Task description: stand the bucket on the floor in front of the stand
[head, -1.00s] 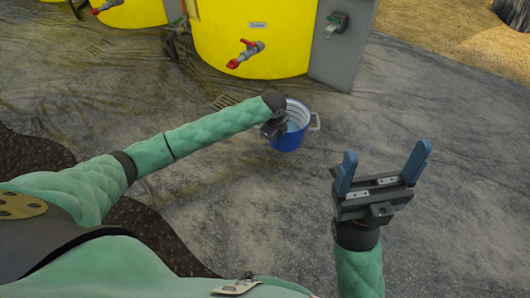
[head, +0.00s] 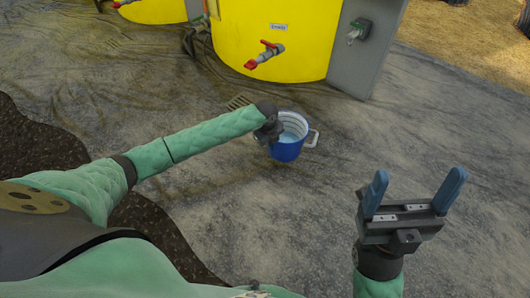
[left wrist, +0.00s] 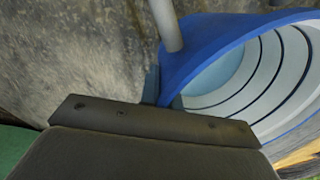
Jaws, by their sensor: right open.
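The blue bucket (head: 287,150), white and ribbed inside with pale blue at the bottom, hangs roughly upright at my left gripper (head: 268,130). In the left wrist view the bucket's blue rim (left wrist: 200,45) is right against the jaws, and a grey rod (left wrist: 166,25) meets it. My left gripper looks shut on the bucket's rim side; its fingertips are mostly hidden. I cannot tell how high the bucket is above the floor. My right gripper (head: 412,200) is open and empty, with blue fingers pointing up. A grey upright panel (head: 360,55), perhaps the stand, carries a small tap.
A yellow tank (head: 265,35) with a red-handled valve (head: 265,54) stands behind the bucket, left of the panel. Another yellow tank (head: 150,10) is further left. The grey floor (head: 430,110) on the right is clear.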

